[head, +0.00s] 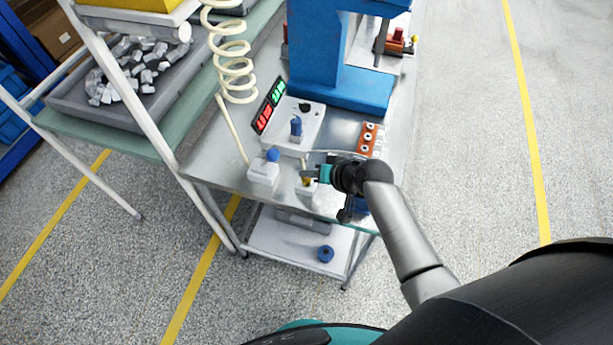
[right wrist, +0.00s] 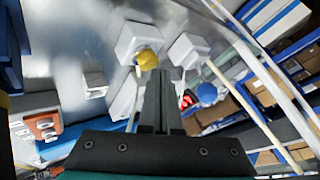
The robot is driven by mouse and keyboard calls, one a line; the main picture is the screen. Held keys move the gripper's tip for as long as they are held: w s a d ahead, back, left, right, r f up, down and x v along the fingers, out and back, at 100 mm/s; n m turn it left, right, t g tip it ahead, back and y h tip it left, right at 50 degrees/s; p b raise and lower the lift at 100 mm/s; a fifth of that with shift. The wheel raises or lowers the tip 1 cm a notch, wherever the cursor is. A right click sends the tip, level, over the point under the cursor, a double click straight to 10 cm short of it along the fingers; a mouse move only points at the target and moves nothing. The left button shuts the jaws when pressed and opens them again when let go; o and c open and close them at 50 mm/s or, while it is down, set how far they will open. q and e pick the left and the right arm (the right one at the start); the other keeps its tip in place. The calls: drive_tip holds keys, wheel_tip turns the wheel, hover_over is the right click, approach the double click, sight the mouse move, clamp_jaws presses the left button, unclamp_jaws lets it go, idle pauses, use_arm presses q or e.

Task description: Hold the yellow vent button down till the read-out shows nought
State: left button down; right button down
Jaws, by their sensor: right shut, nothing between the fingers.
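The yellow vent button (right wrist: 147,59) stands on a small white box (right wrist: 135,36) in the right wrist view. In the head view its yellow (head: 307,181) shows only in part, under my right gripper. My right gripper (head: 314,173) is shut and empty, its fingertips (right wrist: 160,76) right by the button. I cannot tell whether they touch or press it. The read-out (head: 270,105) is a dark tilted panel with red and green digits, too small to read. My left gripper is not in view.
A white box with a blue button (head: 272,155) stands just left of my gripper. Behind are a white unit with a blue knob (head: 296,127) and the blue press (head: 345,88). An orange block (head: 369,138) lies to the right. A coiled cream hose (head: 232,70) hangs at the left.

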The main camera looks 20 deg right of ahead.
sight(309, 181)
drive_tip(key=shift+f+b, duration=0.3)
drive_tip(key=shift+f, duration=0.25)
idle(2.4)
drive_tip(key=shift+r+p, duration=1)
drive_tip(key=shift+p, duration=0.05)
wheel_tip(309, 181, up, 5)
drive_tip(key=p, duration=0.5)
idle(0.3)
